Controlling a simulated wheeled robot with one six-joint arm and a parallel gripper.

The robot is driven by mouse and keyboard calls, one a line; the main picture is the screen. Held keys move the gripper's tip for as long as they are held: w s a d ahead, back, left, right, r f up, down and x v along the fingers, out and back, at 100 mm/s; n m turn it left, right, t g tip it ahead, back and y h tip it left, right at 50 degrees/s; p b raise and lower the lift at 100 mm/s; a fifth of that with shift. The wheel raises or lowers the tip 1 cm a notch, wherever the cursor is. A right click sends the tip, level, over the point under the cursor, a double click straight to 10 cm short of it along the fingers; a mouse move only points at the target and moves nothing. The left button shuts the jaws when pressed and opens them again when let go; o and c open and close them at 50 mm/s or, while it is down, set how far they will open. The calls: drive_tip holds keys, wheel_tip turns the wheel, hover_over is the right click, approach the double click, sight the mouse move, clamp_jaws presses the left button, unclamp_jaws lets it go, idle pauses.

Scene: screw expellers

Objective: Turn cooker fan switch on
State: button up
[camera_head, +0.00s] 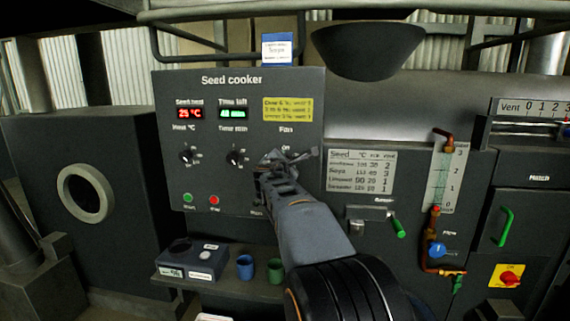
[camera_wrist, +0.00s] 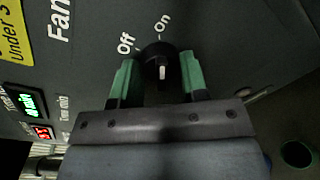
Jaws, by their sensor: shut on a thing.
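The seed cooker panel (camera_head: 235,90) is a dark board facing me, with a "Fan" label above the spot where my gripper (camera_head: 272,172) is. In the wrist view, the fan switch (camera_wrist: 152,53) is a round black knob with a white mark. "Off" is printed to its upper left and "On" just above it. The green fingers of my gripper (camera_wrist: 158,70) stand on both sides of the knob and are shut on it. The white mark shows at the knob's lower right side. In the head view my gripper hides the switch.
Two other black knobs (camera_head: 187,156) (camera_head: 235,158), a green button (camera_head: 188,197) and a red button (camera_head: 214,200) are left on the panel. A shelf below holds a blue cup (camera_head: 245,267) and a green cup (camera_head: 275,271). A green-handled lever (camera_head: 398,227) is at right.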

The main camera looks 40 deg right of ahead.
drive_tip(key=o, duration=0.9)
drive_tip(key=b+v, duration=0.1)
drive_tip(key=v, duration=1.2)
drive_tip(key=shift+s+a, duration=0.3)
